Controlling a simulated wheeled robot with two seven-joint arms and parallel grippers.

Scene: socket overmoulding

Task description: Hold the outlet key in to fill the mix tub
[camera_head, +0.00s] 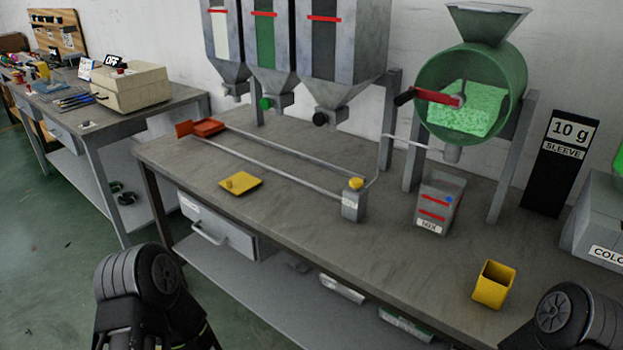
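The drum's outlet spout (452,154) hangs over the tub. Parts of both my arms show at the bottom corners, away from these things; no fingertips show.
A yellow cup (493,284) stands near the bench's front right. A yellow plate (241,185) lies left of the post, beside thin rails. Hoppers (339,60) hang behind. A black 10 g sleeve sign (561,160) stands at right. The bench front between post and cup is clear.

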